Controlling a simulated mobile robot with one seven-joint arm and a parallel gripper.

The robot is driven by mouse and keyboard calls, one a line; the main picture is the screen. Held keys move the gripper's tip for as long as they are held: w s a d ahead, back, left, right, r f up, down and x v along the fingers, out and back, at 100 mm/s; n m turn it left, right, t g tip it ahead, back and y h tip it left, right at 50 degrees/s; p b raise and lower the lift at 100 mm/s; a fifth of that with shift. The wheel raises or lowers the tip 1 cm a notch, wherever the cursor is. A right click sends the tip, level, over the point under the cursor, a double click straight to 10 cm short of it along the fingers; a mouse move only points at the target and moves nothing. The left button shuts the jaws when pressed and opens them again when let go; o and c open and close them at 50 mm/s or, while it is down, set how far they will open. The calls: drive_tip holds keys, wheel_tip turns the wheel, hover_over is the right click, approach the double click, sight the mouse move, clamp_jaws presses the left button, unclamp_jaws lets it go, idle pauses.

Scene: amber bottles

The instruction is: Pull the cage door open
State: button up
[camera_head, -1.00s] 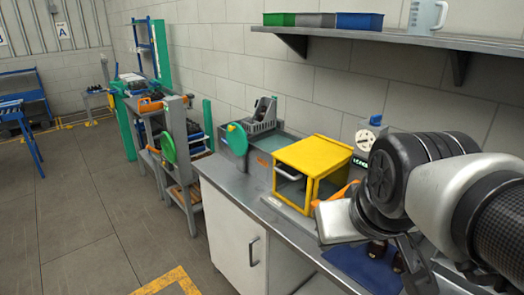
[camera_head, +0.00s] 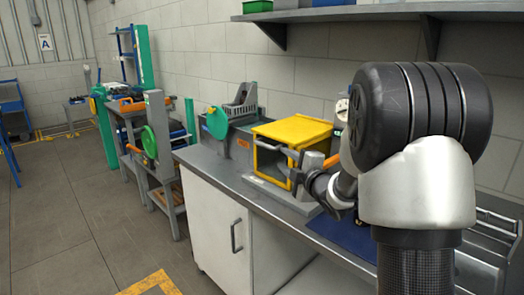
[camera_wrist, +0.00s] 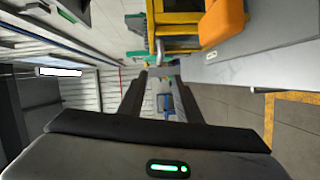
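The yellow cage (camera_head: 303,130) stands on the steel counter, its front face toward the left. The grey bar handle (camera_head: 276,149) shows on that front, and the door looks closed against the frame. My gripper (camera_head: 303,168) is beside the front right corner of the cage, close to the handle. In the wrist view my gripper (camera_wrist: 158,74) has its two dark fingers apart with nothing held between them. The yellow frame (camera_wrist: 178,18) shows there at the top, beyond the fingertips. I cannot tell whether a finger touches the handle.
An orange object (camera_wrist: 222,20) is close by the cage in the wrist view. A blue mat (camera_head: 345,232) lies on the counter (camera_head: 225,173), partly behind my arm. A green disc (camera_head: 217,123) stands left of the cage. A shelf (camera_head: 350,12) hangs above.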

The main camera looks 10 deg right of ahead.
sight(267, 147)
drive_tip(key=x, duration=1.6)
drive_tip(key=shift+r, duration=0.1)
clamp_jaws()
